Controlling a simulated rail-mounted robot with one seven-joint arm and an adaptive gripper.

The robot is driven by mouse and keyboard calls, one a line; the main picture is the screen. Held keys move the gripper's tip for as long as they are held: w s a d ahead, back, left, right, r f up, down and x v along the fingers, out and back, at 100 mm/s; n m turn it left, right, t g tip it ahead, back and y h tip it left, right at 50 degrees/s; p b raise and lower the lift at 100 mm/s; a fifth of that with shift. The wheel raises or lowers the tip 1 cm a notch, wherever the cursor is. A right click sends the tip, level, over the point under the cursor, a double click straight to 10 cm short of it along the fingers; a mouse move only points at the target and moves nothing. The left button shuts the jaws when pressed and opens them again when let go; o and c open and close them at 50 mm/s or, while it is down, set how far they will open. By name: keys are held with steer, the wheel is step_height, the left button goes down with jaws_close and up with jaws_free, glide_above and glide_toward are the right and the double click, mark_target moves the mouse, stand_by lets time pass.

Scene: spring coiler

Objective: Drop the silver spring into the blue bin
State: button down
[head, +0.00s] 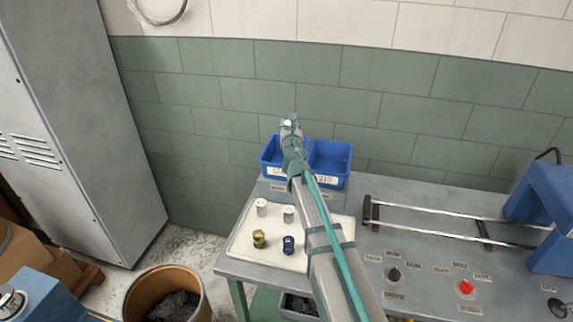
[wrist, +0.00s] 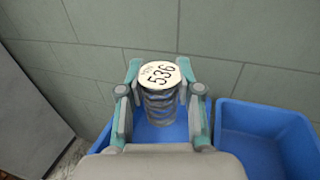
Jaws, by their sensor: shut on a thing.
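My gripper (head: 290,127) is shut on a silver spring (wrist: 160,106) with a round pale top marked 536. In the wrist view the spring stands upright between the two fingers (wrist: 160,72). In the head view only its pale top (head: 289,121) shows clearly. Two blue bins stand side by side at the back of the bench. The left bin (head: 267,158) lies behind and below my gripper, which partly covers it. In the wrist view the left bin's blue inside (wrist: 158,133) shows beneath the spring. The right bin (head: 332,153) looks empty.
A white tray (head: 240,244) in front of the bins holds two pale-topped pieces, a brass piece (head: 259,239) and a blue piece (head: 289,244). Metal rails (head: 430,208) and a control panel with a red button (head: 466,287) are at right. A tiled wall stands behind.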

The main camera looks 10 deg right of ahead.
steer(key=shift+f+b, duration=1.05)
steer(key=shift+f, duration=0.45)
steer(key=c, duration=0.7)
jaws_free()
steer(key=shift+s, duration=0.1)
steer(key=s+a, duration=0.1)
steer(key=s, duration=1)
steer(key=shift+s, duration=0.4)
steer(key=shift+a, duration=0.1)
